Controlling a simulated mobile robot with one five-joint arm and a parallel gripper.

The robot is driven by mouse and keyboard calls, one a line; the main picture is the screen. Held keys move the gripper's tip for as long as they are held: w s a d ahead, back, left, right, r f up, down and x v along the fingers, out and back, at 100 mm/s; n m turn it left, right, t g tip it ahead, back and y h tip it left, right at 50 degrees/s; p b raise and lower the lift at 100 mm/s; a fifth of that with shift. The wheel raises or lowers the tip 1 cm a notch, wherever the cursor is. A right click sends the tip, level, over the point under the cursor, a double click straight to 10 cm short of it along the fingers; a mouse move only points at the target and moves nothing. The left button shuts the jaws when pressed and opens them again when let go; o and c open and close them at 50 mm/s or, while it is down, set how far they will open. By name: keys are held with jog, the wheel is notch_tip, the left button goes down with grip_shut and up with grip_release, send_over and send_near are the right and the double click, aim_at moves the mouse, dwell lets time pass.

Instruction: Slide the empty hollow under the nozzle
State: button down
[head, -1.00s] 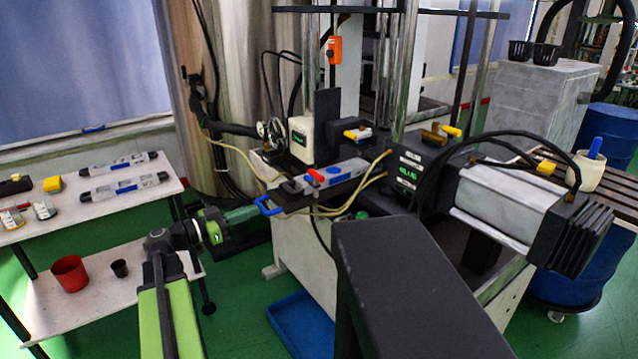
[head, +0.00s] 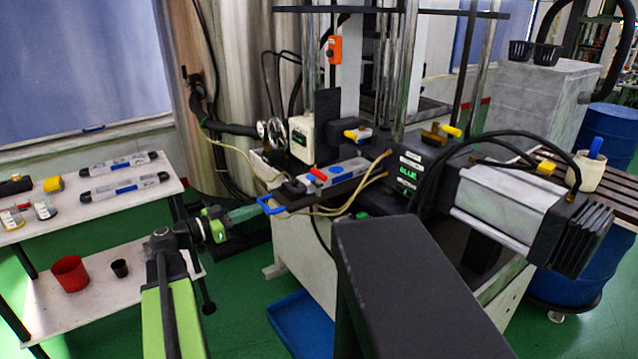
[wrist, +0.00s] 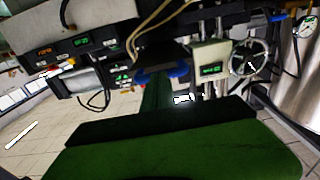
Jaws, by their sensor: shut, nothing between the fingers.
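A grey sliding mould block (head: 350,168) with blue spots and a red knob (head: 318,174) lies on the dark bed of the machine. A blue handle loop (head: 271,204) sticks out at its left end; it also shows in the wrist view (wrist: 163,74). My gripper (head: 257,211) is shut and empty, its green tip at or just short of the blue handle. I cannot tell whether they touch. In the wrist view the shut green fingers (wrist: 157,97) point at the handle. The hollow and the nozzle cannot be made out clearly.
Yellowish hoses (head: 345,207) cross the front of the bed. A white box with a handwheel (head: 277,131) stands behind it. A black and silver motor unit (head: 500,205) fills the right. A white shelf table (head: 110,185) with tools and cups stands left. A blue tray (head: 300,322) lies on the floor.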

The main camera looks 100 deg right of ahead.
jog(key=shift+s+d, duration=0.2)
jog(key=shift+s, duration=0.2)
dwell(0.3)
jog(key=v, duration=0.7)
dwell(0.3)
